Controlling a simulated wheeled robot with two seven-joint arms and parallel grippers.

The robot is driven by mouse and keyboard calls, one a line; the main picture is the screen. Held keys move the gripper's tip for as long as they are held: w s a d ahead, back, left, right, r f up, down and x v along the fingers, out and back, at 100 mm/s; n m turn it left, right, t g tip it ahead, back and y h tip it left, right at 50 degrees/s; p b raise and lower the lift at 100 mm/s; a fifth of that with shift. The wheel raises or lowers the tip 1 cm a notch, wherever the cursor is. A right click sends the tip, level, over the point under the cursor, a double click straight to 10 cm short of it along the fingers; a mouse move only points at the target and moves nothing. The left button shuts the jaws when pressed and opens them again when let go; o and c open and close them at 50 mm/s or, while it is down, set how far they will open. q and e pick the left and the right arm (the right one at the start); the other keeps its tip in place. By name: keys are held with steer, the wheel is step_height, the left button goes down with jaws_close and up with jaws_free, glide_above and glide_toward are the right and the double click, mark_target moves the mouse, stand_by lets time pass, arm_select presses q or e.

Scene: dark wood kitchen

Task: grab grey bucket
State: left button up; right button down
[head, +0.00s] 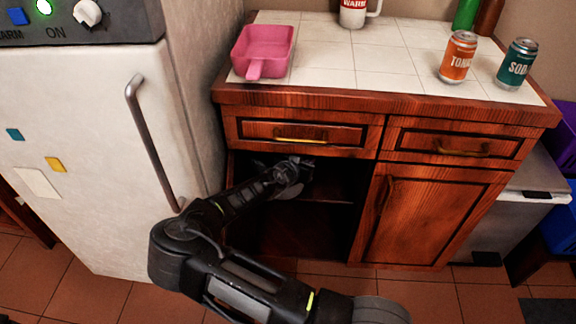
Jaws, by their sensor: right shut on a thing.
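My right arm reaches into the open, dark left compartment of the wooden cabinet (305,225). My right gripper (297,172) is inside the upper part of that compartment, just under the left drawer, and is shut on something. A dull grey patch (288,192) shows right at the gripper and seems to be part of the grey bucket. The wrist and the shadow hide most of it, so its shape and tilt cannot be told. My left gripper is not in view.
A white fridge (75,150) with a grey handle stands close on the left. The tiled counter above holds a pink container (263,48), an orange can (458,57) and a green can (517,63). The cabinet's right door (425,215) is shut. A grey bin stands at right.

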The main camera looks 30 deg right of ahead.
steer(key=shift+r, duration=0.2)
steer(key=shift+s+a+r, duration=0.1)
steer(key=shift+s+a, duration=0.2)
steer(key=shift+s, duration=0.2)
steer(key=s+a, duration=0.3)
steer(key=s, duration=0.4)
steer(key=s+a+p, duration=0.1)
steer(key=s+a, duration=0.3)
steer(key=s, duration=0.4)
steer(key=shift+a, duration=0.3)
steer(key=shift+s, duration=0.1)
